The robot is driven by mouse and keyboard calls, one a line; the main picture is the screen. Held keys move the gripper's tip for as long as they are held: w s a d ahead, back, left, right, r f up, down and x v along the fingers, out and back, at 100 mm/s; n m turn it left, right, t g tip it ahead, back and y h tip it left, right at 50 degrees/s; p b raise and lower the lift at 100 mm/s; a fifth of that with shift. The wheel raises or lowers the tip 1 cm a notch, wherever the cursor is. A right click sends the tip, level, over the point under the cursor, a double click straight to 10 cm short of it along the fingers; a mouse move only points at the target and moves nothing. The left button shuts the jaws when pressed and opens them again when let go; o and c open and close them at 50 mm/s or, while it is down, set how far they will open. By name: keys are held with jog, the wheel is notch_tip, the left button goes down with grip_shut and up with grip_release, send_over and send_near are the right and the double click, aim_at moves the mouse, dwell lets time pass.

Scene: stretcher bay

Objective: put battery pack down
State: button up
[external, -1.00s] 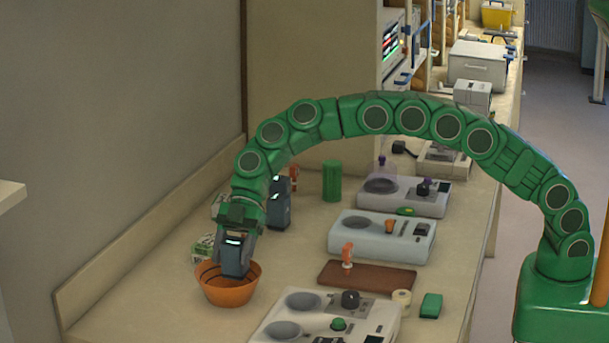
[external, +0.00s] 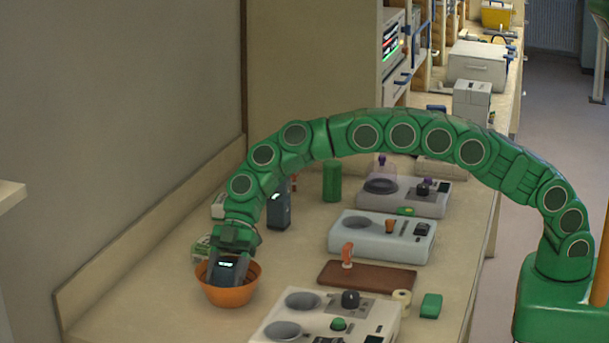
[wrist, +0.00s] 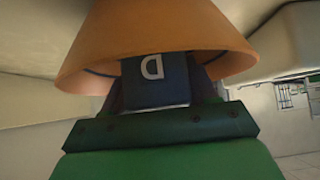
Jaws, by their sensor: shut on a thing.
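The battery pack (external: 225,273) is a dark block with a lit light strip on its top. It is down inside the orange bowl (external: 229,296), and its lower part is hidden by the bowl's wall. My gripper (external: 226,263) is shut on the battery pack, with its fingers reaching into the bowl. In the wrist view the pack (wrist: 153,82) shows a pale letter between the fingers, and the orange bowl (wrist: 165,30) surrounds it. I cannot tell whether the pack touches the bowl's bottom.
A second dark pack (external: 279,210) stands behind the bowl, near a green cylinder (external: 332,182). A small green and white box (external: 201,247) is just behind the bowl. Grey devices and a brown board (external: 366,277) lie to the right. The counter left of the bowl is clear.

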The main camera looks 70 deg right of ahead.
jog(key=shift+f, duration=0.1)
jog(key=o, duration=1.1)
jog(key=v, duration=1.2)
